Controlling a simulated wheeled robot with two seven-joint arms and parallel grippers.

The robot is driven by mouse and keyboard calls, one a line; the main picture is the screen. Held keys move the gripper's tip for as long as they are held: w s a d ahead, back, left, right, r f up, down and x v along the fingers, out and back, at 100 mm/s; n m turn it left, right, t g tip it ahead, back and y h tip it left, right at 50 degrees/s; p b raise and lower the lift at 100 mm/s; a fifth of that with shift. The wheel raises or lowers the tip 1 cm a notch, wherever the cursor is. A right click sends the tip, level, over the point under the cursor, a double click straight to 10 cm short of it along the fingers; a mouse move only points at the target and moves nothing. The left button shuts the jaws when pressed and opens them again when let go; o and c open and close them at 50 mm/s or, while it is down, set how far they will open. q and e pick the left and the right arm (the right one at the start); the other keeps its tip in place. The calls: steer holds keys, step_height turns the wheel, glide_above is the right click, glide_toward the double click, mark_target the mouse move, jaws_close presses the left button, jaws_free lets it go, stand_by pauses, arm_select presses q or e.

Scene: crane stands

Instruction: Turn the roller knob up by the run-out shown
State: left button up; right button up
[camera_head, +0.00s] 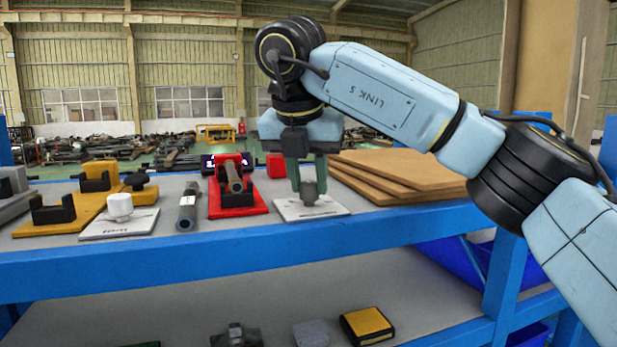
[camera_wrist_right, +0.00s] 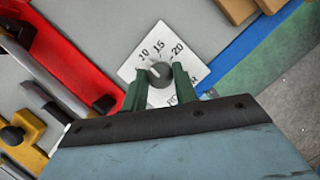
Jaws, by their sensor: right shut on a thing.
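The dark grey knob (camera_head: 310,193) stands on a white dial plate (camera_head: 289,211) near the shelf's front edge. In the right wrist view the knob (camera_wrist_right: 159,75) sits on the plate (camera_wrist_right: 128,71), whose scale reads 10, 15 and 20. A pale mark on the knob points toward the scale; its exact reading is too small to tell. My right gripper (camera_head: 309,185) comes from above, its green fingers shut on the knob from both sides. A dark display (camera_head: 208,163) with light characters stands behind the red stand (camera_head: 232,208), partly hidden and unreadable. My left gripper is out of view.
A dark cylinder (camera_head: 187,206) lies left of the red stand. Further left are a white knob (camera_head: 120,206) on another plate and yellow fixtures (camera_head: 72,217) with black blocks. Brown boards (camera_head: 400,176) lie right of the dial plate, near my right arm.

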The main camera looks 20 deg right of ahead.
stand_by(0.4)
steer(key=o, duration=1)
steer(key=shift+c, duration=0.2)
steer(key=shift+r, duration=0.1)
steer(key=p+v, duration=0.2)
steer(key=v, duration=1.1)
steer(key=shift+r, duration=0.1)
